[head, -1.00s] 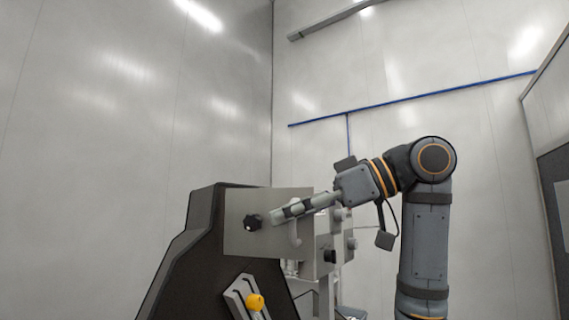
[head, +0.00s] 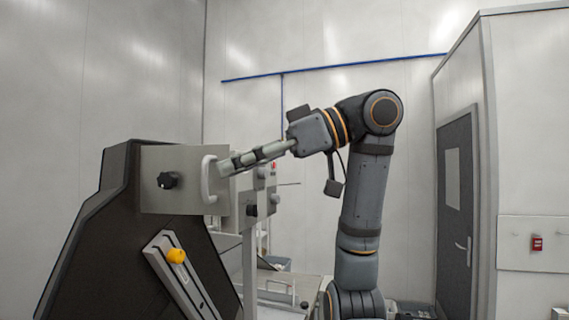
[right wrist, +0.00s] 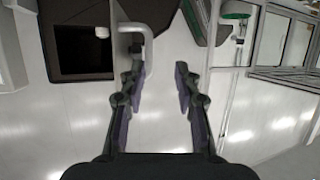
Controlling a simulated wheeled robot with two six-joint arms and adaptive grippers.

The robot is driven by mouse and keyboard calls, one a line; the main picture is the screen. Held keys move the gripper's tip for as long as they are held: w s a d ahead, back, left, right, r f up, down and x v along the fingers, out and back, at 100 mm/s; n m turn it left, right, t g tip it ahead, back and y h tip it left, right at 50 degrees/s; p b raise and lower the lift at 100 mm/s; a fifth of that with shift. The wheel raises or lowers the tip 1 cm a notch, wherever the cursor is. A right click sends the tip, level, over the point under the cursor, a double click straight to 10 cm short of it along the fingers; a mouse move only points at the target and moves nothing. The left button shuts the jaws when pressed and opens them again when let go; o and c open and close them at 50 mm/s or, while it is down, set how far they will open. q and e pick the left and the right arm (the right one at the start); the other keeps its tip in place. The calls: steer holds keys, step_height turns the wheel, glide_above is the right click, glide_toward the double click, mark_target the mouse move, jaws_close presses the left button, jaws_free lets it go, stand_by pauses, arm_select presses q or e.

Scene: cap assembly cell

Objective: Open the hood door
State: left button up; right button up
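A flat grey metal panel (head: 185,152), which looks like the hood door, stands on a dark machine housing. It carries a black knob (head: 167,180) and a pale U-shaped handle (head: 208,182) near its right part. My right gripper (head: 224,167) comes in from the right, its tips beside the handle's upper part. In the right wrist view the two fingers (right wrist: 159,76) are apart with nothing clamped. The handle's bar (right wrist: 149,55) shows between them, close to the left finger; whether they touch cannot be told. My left gripper is in neither view.
The dark housing (head: 130,235) fills the lower left, with a yellow knob (head: 176,256) on a slanted rail. Behind my right arm are a low bench (head: 285,288) and a frame post. A grey door (head: 455,210) and a red switch (head: 537,243) are at the right.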

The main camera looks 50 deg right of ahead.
steer(key=s+d, duration=0.3)
steer(key=s, duration=0.2)
steer(key=shift+s+f, duration=0.15)
steer(key=shift+s, duration=0.1)
stand_by(0.3)
stand_by(0.7)
